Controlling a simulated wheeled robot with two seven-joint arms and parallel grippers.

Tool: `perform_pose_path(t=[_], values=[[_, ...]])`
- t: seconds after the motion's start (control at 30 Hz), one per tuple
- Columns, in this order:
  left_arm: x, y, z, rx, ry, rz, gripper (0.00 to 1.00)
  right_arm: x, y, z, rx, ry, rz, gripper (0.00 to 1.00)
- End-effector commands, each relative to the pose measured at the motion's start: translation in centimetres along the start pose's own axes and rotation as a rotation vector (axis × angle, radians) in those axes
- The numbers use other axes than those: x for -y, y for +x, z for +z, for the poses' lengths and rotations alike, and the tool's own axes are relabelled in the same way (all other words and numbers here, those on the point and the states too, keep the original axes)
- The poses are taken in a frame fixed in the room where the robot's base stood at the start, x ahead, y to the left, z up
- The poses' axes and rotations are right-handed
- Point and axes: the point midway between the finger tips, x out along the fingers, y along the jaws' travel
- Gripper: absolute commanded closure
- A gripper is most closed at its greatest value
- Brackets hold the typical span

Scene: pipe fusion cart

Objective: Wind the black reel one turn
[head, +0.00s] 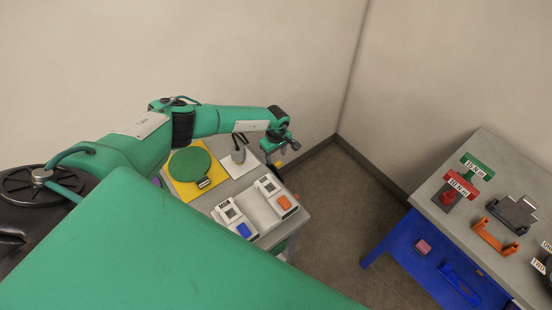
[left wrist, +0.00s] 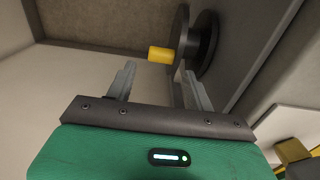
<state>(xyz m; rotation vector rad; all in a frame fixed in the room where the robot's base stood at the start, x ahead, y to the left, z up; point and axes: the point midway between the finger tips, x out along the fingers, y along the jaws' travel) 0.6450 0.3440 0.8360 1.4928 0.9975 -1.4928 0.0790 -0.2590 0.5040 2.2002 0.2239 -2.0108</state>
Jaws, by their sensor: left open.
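The black reel (left wrist: 205,45) shows in the left wrist view as a round flanged disc on the side of a grey surface. A yellow crank knob (left wrist: 160,54) sticks out from it to the left. My left gripper (left wrist: 157,68) is open, with its two fingers apart on either side of the knob in the picture. The knob appears just beyond the fingertips; contact cannot be told. In the head view my left gripper (head: 280,148) is at the far edge of the small cart (head: 302,215). My right gripper is not in view.
The cart carries a green disc on a yellow plate (head: 182,187), a white plate (head: 245,165) and two white devices (head: 237,219). Floor (head: 345,230) between is clear.

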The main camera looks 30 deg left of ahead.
Motion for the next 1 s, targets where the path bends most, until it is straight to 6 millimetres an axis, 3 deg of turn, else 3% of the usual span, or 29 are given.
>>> perform_pose_path(t=[0.3,0.73,0.9,1.0], values=[[0.0,3.1,0.1,0.002,-0.002,0.0,0.47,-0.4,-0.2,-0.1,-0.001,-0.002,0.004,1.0],[0.0,3.7,0.0,0.001,-0.001,0.0,0.47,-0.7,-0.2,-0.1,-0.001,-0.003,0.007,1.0],[0.0,3.6,0.0,0.001,-0.001,0.001,0.78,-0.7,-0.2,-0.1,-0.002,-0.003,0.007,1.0],[-0.1,3.6,0.1,0.001,-0.001,0.003,0.82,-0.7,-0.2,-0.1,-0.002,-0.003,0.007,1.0]])
